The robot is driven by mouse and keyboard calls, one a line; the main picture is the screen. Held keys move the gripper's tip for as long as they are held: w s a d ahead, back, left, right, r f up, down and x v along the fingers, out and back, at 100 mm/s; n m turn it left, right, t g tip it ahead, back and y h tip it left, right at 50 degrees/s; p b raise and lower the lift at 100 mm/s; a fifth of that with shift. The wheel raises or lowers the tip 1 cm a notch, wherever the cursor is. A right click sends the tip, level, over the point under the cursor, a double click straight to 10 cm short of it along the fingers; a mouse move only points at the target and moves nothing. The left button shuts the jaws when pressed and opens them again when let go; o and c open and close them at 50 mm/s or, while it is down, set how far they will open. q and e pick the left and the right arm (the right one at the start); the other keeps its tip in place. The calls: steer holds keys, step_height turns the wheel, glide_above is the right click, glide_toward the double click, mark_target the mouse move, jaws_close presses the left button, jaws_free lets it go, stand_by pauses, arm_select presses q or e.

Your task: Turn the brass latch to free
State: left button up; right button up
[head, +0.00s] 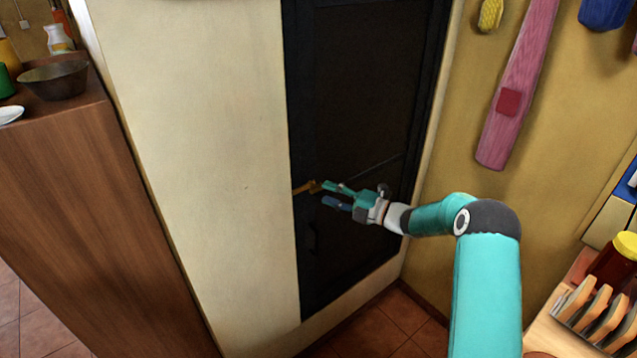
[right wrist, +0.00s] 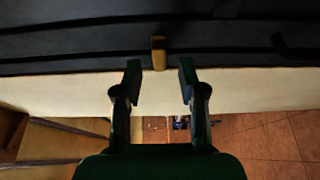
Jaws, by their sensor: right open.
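The brass latch (head: 304,187) is a small yellow bar at the left edge of a dark door (head: 350,80), set in a cream wall. My right gripper (head: 325,193) is open, with its fingertips close to the latch's right end in the head view. In the right wrist view the latch (right wrist: 158,53) stands out from the dark door, ahead of and between the two open fingers (right wrist: 158,75). The fingers look empty, and I cannot tell whether they touch the latch. My left gripper is not in view.
A wooden counter (head: 60,190) with a dark bowl (head: 55,78) stands at the left. A pink board (head: 517,85) hangs on the right wall. A rack (head: 595,312) and a yellow-lidded jar (head: 615,258) are at the lower right. Tiled floor (head: 375,330) shows below the door.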

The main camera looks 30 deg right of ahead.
mark_target(319, 190)
steer(key=shift+p+x, duration=0.5)
steer(key=shift+x, duration=1.9)
